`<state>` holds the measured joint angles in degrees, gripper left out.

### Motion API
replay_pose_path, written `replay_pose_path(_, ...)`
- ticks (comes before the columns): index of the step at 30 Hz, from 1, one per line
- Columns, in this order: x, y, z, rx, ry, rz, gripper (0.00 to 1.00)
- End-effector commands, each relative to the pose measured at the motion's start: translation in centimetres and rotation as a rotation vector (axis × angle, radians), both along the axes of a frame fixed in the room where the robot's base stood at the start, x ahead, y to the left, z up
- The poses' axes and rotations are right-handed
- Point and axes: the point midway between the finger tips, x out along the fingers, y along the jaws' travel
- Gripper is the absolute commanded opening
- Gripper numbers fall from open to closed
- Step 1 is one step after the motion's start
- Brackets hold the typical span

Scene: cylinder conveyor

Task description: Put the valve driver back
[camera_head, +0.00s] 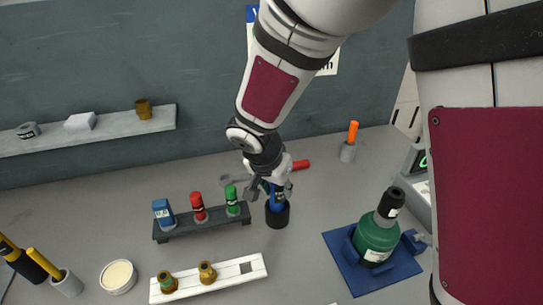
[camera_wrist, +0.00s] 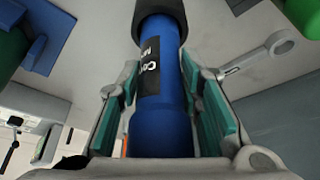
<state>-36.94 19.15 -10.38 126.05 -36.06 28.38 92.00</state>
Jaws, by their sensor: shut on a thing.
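My gripper (camera_head: 275,188) points down and is shut on a blue cylindrical tool (camera_head: 277,200), which I take to be the valve driver. In the wrist view the tool (camera_wrist: 162,95) lies between the green-padded fingers (camera_wrist: 165,105). It has a black label with white writing that I cannot fully read. The tool's far end is in or against a black cup (camera_head: 278,215) on the bench; the cup also shows at the top of the wrist view (camera_wrist: 160,12). How deep it sits is hidden.
A dark rack (camera_head: 205,227) with blue, red and green small cylinders stands just left. A white strip (camera_head: 225,277) with brass fittings lies in front. A green gas cylinder (camera_head: 378,235) sits on a blue stand at right. A wrench and a red-handled item lie behind my gripper.

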Motion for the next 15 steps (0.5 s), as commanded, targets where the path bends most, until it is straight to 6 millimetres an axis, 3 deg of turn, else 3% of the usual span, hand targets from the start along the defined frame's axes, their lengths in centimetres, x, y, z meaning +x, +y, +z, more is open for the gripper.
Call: replay_pose_path(15, 0.05, 0.02, -1.04, 0.000, -0.001, 0.000, 0.00)
